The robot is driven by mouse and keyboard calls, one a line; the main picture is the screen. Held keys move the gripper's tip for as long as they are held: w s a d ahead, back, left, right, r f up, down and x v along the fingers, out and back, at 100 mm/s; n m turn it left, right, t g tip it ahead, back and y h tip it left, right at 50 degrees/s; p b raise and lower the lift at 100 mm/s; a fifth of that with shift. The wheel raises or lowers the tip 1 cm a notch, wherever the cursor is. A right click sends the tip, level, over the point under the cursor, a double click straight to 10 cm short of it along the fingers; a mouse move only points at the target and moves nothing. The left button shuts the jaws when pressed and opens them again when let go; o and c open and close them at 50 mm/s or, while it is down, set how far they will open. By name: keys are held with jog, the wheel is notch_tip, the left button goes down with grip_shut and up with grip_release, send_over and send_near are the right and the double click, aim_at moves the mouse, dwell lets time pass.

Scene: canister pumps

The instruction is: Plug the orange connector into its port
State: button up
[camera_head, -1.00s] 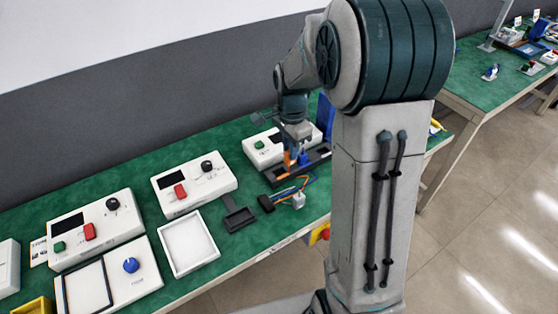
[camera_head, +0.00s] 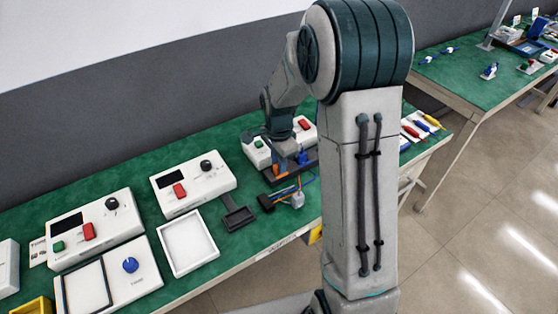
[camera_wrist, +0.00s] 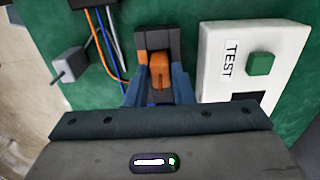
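The orange connector (camera_wrist: 160,72) sits between the two blue-grey fingers of my gripper (camera_wrist: 160,88) in the wrist view, and they appear to touch its sides. Its front end meets a dark block with orange edges (camera_wrist: 155,38); I cannot tell how far it is seated. In the head view my gripper (camera_head: 284,155) is low over a dark rack (camera_head: 283,180), with the orange connector (camera_head: 281,169) just under it. A blue connector (camera_head: 302,158) stands to its right. Thin orange, blue and white wires (camera_wrist: 107,45) run from a black block; the orange connector's rear is hidden by my gripper.
A white TEST box with a green button (camera_wrist: 260,63) stands close to the right in the wrist view. A grey box (camera_wrist: 69,64) lies to the left.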

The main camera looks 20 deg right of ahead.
jog(key=shift+o, duration=1.2)
notch_tip(320, 180, up, 12)
jog(key=s+r+n+t, duration=0.2)
jog(key=s+n, duration=1.2)
jog(key=s, duration=0.6)
jog(key=shift+s+r+t, duration=0.2)
jog(key=shift+s+t, duration=0.1)
